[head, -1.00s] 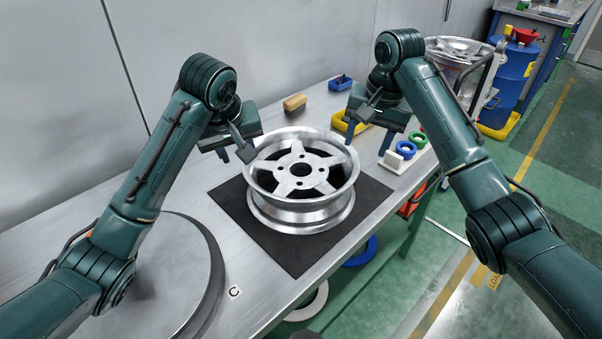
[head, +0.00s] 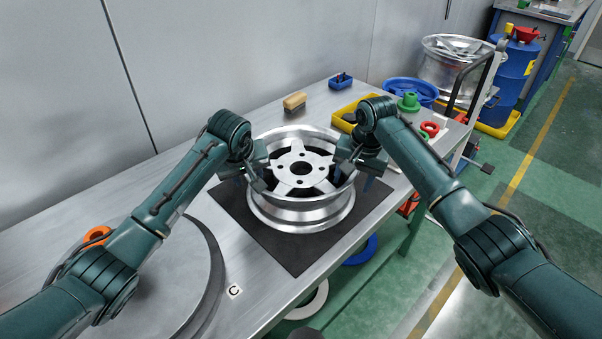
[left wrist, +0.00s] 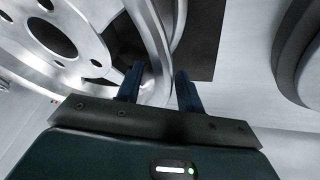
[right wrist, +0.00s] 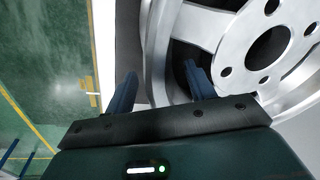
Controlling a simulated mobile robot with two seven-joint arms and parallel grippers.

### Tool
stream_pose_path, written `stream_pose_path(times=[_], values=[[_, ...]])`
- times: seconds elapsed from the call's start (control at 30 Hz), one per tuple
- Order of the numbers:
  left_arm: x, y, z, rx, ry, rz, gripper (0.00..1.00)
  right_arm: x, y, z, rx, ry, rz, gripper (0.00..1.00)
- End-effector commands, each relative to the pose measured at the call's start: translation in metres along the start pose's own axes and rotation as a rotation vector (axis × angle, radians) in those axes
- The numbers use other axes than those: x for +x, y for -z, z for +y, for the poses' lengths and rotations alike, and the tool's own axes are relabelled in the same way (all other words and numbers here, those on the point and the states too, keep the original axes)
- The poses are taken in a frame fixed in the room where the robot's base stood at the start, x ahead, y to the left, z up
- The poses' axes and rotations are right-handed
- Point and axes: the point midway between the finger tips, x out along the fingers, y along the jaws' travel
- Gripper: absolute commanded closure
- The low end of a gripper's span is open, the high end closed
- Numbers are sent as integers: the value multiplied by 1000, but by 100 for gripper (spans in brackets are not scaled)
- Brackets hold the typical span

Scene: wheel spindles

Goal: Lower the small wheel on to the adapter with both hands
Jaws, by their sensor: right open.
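The small wheel (head: 302,215), a silver five-spoke rim, lies flat on a black mat (head: 290,255) on the metal bench. My left gripper (head: 250,180) is at its left rim; in the left wrist view its two blue fingers (left wrist: 158,88) are apart, one on each side of the rim wall. My right gripper (head: 362,178) is at the right rim; its fingers (right wrist: 160,90) are apart, with the rim wall between them. Both are open. I cannot tell which object is the adapter.
A round grey disc (head: 150,285) fills the left bench, with an orange ring (head: 97,236) by it. A brush (head: 294,101), blue holder (head: 340,82), yellow tray (head: 345,108), green part (head: 408,102) and red ring (head: 430,128) lie behind. A larger wheel (head: 455,65) stands beyond.

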Motion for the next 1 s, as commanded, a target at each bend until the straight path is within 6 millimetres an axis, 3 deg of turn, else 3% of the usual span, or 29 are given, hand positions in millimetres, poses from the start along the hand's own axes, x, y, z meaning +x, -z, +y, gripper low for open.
stream_pose_path(times=[0.23, 0.7, 0.9, 1.0], values=[[0, 0, 0, 0, -1, 0, 63, 0, 0, 0, 0, 0, 0, 46], [0, 0, 0, 0, -1, 0, 100, 0, 0, 0, 0, 0, 0, 84], [0, 0, 0, 0, -1, 0, 100, 0, 0, 0, 0, 0, 0, 100], [0, 0, 0, 0, -1, 0, 100, 0, 0, 0, 0, 0, 0, 100]])
